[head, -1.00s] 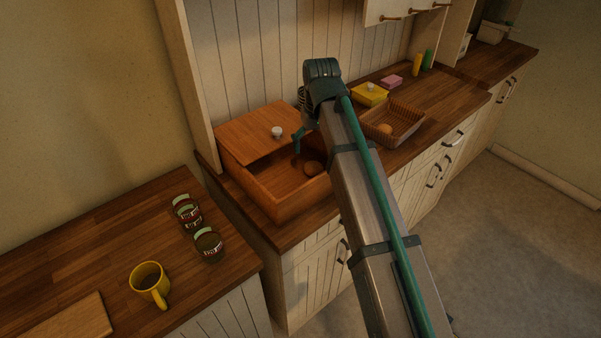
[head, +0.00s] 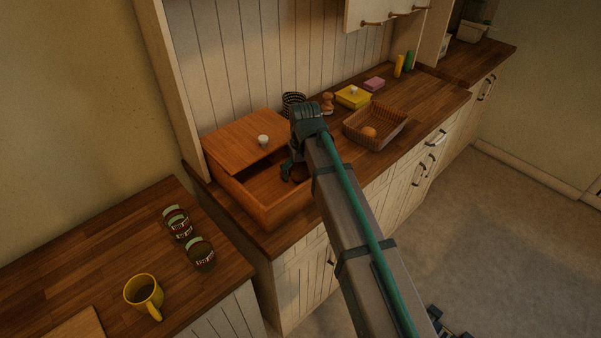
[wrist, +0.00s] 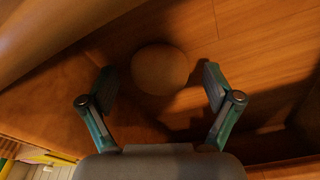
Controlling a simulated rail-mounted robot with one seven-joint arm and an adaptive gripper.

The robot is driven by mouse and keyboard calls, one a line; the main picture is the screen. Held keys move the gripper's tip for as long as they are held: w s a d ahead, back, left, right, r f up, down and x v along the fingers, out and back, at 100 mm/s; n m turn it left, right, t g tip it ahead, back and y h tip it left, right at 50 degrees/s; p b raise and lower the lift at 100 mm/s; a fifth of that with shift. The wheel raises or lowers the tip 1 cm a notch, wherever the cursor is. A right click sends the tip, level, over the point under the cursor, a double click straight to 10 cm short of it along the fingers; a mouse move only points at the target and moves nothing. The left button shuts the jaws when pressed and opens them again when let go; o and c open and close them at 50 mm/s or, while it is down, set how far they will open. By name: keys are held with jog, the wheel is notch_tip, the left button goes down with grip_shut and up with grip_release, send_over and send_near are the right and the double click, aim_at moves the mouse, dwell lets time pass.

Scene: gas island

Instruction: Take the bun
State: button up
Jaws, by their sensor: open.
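The bun (wrist: 160,69) is a round, tan shape on the wooden floor of the bread box in the wrist view. It lies ahead of my fingers, roughly centred between them. My gripper (wrist: 158,82) is open, one teal finger on each side, with nothing held. In the head view my gripper (head: 291,172) reaches down into the open front of the wooden bread box (head: 280,212). My gripper and arm hide the bun there. The box's lid (head: 235,138), with a white knob, covers the back part.
A wicker basket (head: 384,143) with a round brown item (head: 369,133) stands right of the box. Jars (head: 200,254) and a yellow mug (head: 144,294) stand on the left counter.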

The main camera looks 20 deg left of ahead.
jog(key=shift+c, duration=0.2)
jog(key=c, duration=1.2)
jog(key=shift+o, duration=0.2)
